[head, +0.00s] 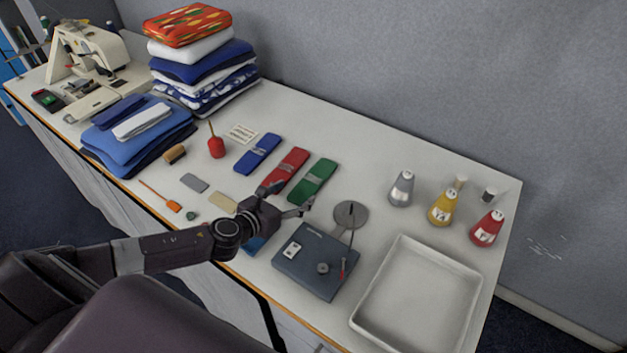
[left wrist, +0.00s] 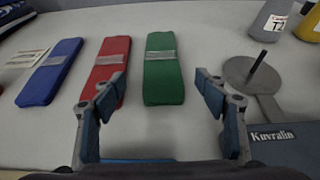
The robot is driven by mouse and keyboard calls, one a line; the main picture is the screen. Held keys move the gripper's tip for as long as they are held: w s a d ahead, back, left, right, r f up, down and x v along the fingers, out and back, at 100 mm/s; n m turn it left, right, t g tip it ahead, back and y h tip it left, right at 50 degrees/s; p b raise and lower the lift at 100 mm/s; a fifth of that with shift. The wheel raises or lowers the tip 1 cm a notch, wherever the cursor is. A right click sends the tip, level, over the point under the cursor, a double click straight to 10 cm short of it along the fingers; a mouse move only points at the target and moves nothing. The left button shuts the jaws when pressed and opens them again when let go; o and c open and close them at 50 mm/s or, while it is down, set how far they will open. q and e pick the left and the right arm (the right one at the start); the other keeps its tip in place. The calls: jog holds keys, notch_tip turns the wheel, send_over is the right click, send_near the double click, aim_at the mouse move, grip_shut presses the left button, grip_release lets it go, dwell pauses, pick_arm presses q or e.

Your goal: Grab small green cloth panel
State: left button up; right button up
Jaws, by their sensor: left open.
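A small green cloth panel (head: 312,182) with a grey band lies on the white table, at the right end of a row with a red panel (head: 285,170) and a blue panel (head: 257,154). In the left wrist view the green panel (left wrist: 163,72) is straight ahead, between and beyond my fingertips. My left gripper (head: 288,200) is open and empty, just on the near side of the green panel; its fingers also show in the left wrist view (left wrist: 160,92). The left finger there overlaps the red panel in the picture. My right gripper is not in view.
A dark blue-grey box (head: 318,262) and a grey round plate with a rod (head: 351,214) stand to the right of my gripper. A white tray (head: 420,297), several bottles, folded cloth stacks (head: 203,72) and a sewing machine (head: 92,52) occupy the table ends.

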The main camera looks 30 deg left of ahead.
aim_at(306, 187)
pick_arm(q)
jog(key=x, duration=0.5)
jog(key=shift+s+d+f, duration=0.1)
jog(key=shift+d+f, duration=0.05)
jog(key=c, duration=1.3)
